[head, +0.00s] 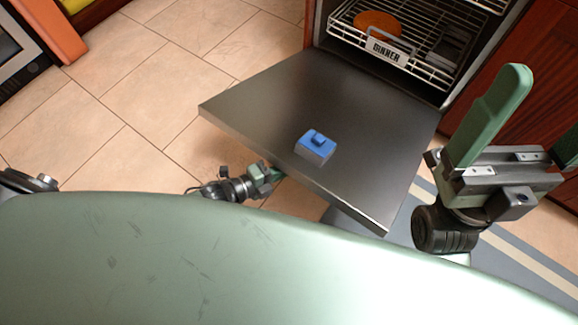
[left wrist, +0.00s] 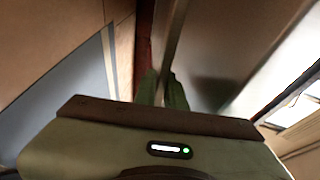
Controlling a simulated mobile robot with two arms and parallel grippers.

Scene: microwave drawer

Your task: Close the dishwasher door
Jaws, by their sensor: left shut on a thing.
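The dishwasher door (head: 290,105) is folded down, a dark steel panel below the open dishwasher, with its inner face up. My left gripper (head: 272,175) is at the door's near left edge, its fingertips partly hidden beneath the panel. In the left wrist view the green fingers of the left gripper (left wrist: 163,90) are shut on the edge of the door (left wrist: 172,45), one on each side. My right gripper (head: 535,125) is raised at the right, its green fingers wide apart with nothing between them.
A blue and grey block (head: 316,147) is on the door's inner face. A wire rack (head: 345,32) with a "DINNER" label and an orange plate (head: 378,22) is inside the dishwasher. Tiled floor (head: 150,90) left of the door is clear. A striped mat (head: 500,255) lies at right.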

